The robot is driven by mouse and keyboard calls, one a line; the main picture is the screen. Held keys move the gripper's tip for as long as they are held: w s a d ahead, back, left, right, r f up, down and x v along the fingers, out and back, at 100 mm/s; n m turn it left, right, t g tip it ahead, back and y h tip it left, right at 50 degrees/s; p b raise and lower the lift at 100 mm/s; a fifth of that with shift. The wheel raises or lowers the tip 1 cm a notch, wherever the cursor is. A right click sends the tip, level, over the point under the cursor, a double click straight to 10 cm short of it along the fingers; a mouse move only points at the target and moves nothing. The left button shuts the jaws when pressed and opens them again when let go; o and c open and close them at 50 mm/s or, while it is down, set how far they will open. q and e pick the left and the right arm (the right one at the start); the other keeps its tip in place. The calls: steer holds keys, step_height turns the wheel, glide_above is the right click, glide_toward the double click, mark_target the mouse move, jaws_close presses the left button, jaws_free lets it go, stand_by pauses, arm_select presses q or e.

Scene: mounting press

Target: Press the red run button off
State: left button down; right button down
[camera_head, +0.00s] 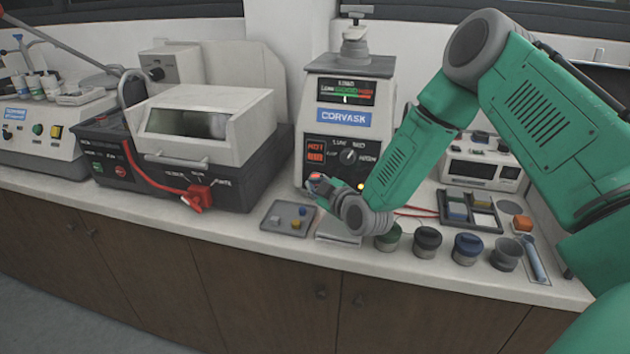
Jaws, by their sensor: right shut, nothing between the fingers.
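The white mounting press (350,80) with the blue CORVASK label stands at the back middle of the counter. Its dark lower panel (342,152) has a red lit display and a knob. A small red spot (316,177) at the press's lower front left may be the run button; my gripper partly covers it. My right gripper (320,185) is shut and empty in front of the press's base, at that red spot. I cannot tell whether it touches. A yellow light (361,186) shows to its right. My left gripper is not in view.
A black machine (105,160) with a white hood and red handle stands left. A grey tray (272,218) with small blocks lies below the gripper. Several dark-lidded jars (427,241) line the front right edge. A divided tray (470,212) lies behind them.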

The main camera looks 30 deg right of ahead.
steer(key=shift+w+d, duration=0.15)
steer(key=shift+r, duration=0.1)
steer(key=shift+s+a, duration=0.3)
steer(key=shift+a, duration=0.05)
stand_by(0.4)
steer(key=shift+s+a+r+p, duration=0.1)
steer(key=shift+s+a+p, duration=0.2)
steer(key=shift+p, duration=0.1)
steer(key=shift+s+a+r+p, duration=0.25)
steer(key=shift+s+a+p, duration=0.15)
steer(key=shift+s+a, duration=0.55)
steer(key=shift+s+a+r+p, duration=0.2)
steer(key=shift+s+a+p, duration=0.15)
steer(key=shift+s+a, duration=0.5)
steer(key=shift+w+a, duration=0.15)
